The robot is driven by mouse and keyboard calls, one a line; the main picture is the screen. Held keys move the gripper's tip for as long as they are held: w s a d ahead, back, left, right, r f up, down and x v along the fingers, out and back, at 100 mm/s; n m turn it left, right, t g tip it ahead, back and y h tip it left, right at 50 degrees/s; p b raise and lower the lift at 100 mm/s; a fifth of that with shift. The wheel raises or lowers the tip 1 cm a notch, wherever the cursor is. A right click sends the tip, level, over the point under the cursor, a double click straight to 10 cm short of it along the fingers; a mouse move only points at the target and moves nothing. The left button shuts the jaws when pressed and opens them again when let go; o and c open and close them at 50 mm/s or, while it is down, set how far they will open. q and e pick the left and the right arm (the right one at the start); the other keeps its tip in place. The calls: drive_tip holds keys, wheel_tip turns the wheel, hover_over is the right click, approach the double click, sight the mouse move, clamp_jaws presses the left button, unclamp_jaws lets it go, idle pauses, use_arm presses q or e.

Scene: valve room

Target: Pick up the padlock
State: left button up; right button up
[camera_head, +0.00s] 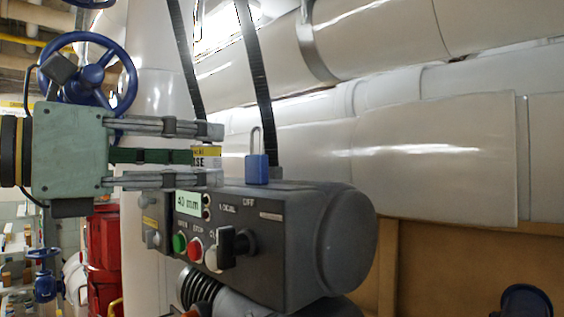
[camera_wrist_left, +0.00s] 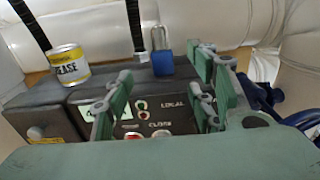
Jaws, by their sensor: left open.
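The padlock (camera_head: 257,169) has a blue body and a tall grey shackle. It stands upright on top of the dark grey control box (camera_head: 310,240), and also shows in the left wrist view (camera_wrist_left: 162,63), beyond and between my fingers. My left gripper (camera_head: 214,154) comes in from the left with its two fingers spread and empty. In the head view its tips are left of the padlock, with a visible gap. It also frames the padlock in the left wrist view (camera_wrist_left: 160,90). My right gripper is in neither view.
A yellow and white grease can (camera_head: 207,158) stands on the box top, partly behind my left fingers; it shows clearly in the left wrist view (camera_wrist_left: 68,66). The box front carries buttons and a black knob (camera_head: 235,245). Large pale pipes (camera_head: 430,165) run behind. A blue handwheel (camera_head: 95,75) is at the left.

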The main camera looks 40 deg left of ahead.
sight(251, 158)
use_arm(q)
drive_tip(key=w, duration=0.1)
drive_tip(key=w+p, duration=0.1)
drive_tip(key=w, duration=0.1)
drive_tip(key=w+p, duration=0.1)
drive_tip(key=w, duration=0.1)
drive_tip(key=shift+d+r, duration=0.15)
drive_tip(key=shift+d, duration=0.1)
drive_tip(key=shift+w+p, duration=0.3)
drive_tip(key=shift+w, duration=0.4)
drive_tip(key=w, duration=0.1)
drive_tip(key=w+p, duration=0.1)
drive_tip(key=w, duration=0.1)
drive_tip(key=w+p, duration=0.1)
drive_tip(key=shift+w+d, duration=0.15)
drive_tip(key=shift+d, duration=0.2)
drive_tip(key=shift+w+f, duration=0.2)
drive_tip(key=shift+w, duration=0.15)
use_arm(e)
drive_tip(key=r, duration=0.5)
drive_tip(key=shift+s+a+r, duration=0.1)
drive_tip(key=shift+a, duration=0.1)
use_arm(q)
drive_tip(key=shift+s, duration=0.1)
drive_tip(key=shift+c, duration=0.6)
